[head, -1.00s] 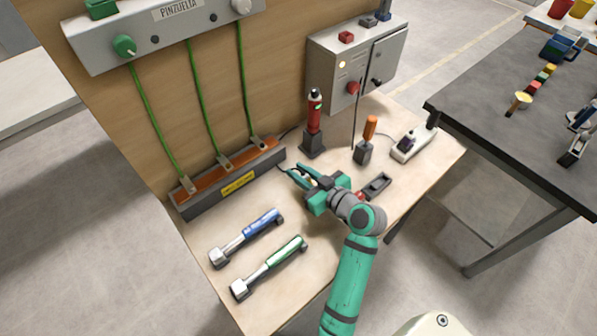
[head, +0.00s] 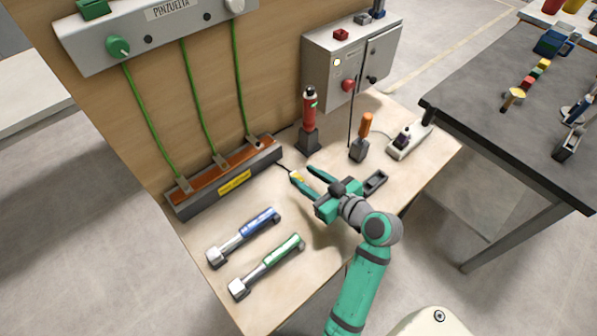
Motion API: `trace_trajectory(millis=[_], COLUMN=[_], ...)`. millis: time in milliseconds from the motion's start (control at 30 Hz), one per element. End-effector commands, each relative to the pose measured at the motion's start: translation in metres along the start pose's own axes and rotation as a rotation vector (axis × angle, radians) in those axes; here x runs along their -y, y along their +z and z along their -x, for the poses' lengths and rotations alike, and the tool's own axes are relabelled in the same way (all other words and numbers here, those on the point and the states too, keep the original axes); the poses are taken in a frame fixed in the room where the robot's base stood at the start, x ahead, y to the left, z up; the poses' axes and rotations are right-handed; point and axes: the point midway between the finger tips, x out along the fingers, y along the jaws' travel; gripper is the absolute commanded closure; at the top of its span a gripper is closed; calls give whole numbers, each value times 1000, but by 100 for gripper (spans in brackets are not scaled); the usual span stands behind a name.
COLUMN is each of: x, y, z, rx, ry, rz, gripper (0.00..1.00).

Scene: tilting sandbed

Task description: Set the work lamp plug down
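A red cylinder tool (head: 309,110) and an orange-handled tool (head: 365,125) stand in dark holders behind my gripper. A small dark tray (head: 375,182) lies to its right. Blue (head: 260,222) and green (head: 284,249) handled tools lie in front left. Bench between is clear.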

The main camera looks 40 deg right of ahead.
Motion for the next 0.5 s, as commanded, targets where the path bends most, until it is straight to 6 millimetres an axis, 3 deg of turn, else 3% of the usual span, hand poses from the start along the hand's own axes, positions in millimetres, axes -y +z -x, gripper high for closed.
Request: trace_trajectory(millis=[200, 500], x=[0, 0], y=[0, 0], z=[43, 71], rx=[0, -1], ry=[2, 0], rz=[0, 0], gripper=[61, 61])
